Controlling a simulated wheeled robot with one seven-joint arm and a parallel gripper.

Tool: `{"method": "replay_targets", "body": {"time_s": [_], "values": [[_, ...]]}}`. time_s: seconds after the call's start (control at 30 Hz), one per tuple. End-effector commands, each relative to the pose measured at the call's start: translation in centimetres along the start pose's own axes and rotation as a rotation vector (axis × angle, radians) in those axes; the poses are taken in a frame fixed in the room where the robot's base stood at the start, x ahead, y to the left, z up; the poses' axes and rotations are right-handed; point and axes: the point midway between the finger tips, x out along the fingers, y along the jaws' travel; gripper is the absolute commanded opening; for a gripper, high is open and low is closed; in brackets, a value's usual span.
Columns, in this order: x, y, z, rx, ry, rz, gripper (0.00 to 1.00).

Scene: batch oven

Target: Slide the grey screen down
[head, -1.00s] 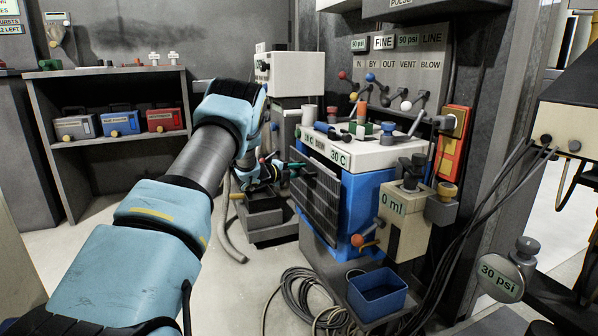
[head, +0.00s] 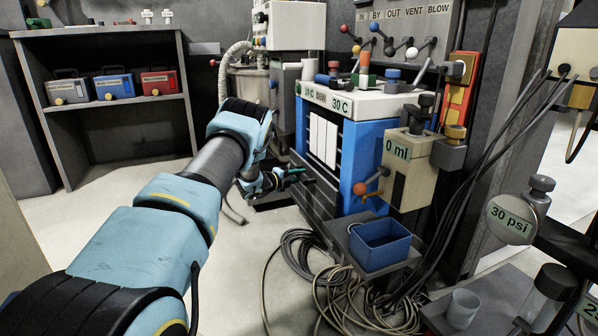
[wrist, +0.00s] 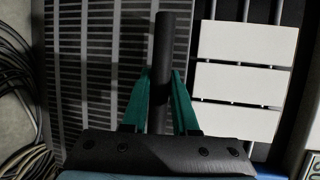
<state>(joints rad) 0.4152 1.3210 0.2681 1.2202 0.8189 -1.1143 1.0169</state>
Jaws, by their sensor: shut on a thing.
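The grey slotted screen (head: 318,205) is low at the front of the blue oven (head: 367,160). Above it, white panels (head: 322,140) stand in the open front. In the wrist view the screen (wrist: 85,70) fills the left side, and three white panels (wrist: 243,85) show at the right among dark bars. My gripper (wrist: 162,88) has its green fingers shut on a dark round bar handle (wrist: 163,40) in front of the screen. In the head view my gripper (head: 292,173) is at the screen's front, partly hidden by my wrist.
A blue bin (head: 380,245) stands on a ledge at the oven's lower right. Coiled cables (head: 315,265) lie on the floor below the screen. An orange-knobbed lever (head: 362,188) sticks out beside the oven. A shelf (head: 110,105) stands at the back left.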

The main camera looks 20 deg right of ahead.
Motion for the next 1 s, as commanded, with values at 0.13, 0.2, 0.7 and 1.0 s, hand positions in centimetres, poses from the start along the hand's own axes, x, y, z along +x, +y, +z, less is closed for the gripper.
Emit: {"method": "replay_targets", "body": {"time_s": [0.13, 0.2, 0.7, 1.0], "values": [[0.00, 0.67, 0.06, 0.000, -0.003, 0.006, 0.00], [0.00, 0.71, 0.05, -0.001, -0.003, 0.007, 0.00], [0.02, 0.64, 0.00, -0.001, -0.002, 0.006, 0.57], [-0.48, 0.35, 0.06, -0.001, -0.002, 0.004, 0.57]]}}
